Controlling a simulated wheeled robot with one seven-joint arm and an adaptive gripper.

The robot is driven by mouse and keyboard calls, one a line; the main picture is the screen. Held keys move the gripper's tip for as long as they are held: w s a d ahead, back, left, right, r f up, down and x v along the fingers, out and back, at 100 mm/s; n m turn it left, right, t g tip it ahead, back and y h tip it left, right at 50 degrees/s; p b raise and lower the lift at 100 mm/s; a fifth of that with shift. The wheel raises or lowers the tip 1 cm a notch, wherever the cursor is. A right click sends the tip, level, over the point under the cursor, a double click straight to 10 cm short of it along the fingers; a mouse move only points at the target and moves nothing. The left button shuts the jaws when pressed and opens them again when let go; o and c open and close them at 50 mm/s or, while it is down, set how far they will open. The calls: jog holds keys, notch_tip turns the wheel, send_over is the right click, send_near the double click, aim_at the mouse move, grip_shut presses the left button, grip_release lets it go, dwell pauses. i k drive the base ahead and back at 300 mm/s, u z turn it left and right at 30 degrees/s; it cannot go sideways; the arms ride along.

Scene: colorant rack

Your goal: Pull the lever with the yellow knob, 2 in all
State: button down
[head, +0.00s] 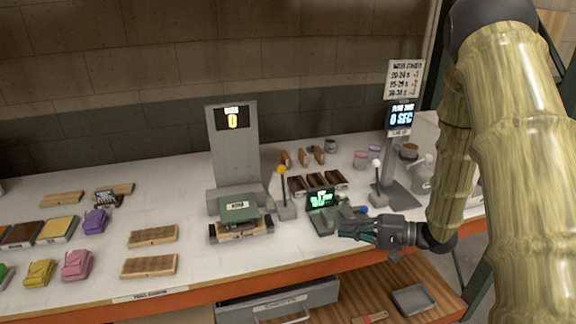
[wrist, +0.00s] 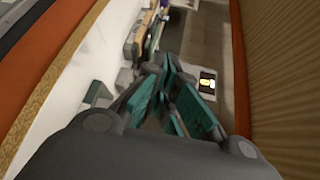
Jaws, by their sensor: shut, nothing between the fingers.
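The lever with the yellow knob (head: 282,170) stands upright on a grey base, just right of the grey machine (head: 234,140) whose display reads 0. My gripper (head: 345,232) is shut and empty, over the front part of the bench, to the right of and nearer than the yellow-knob lever. In the wrist view my gripper's teal fingers (wrist: 165,100) point along the bench edge. The wrist view does not clearly show the yellow knob.
A lever with a white knob (head: 376,163) stands at the right, and a blue knob (head: 364,210) lies low near my gripper. A green-lit display (head: 321,198) sits between the levers. Pouches and wooden trays cover the left of the bench (head: 205,275). A grey drawer (head: 280,300) is below.

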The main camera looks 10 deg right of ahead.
aim_at(282, 169)
jog(key=i, duration=0.95)
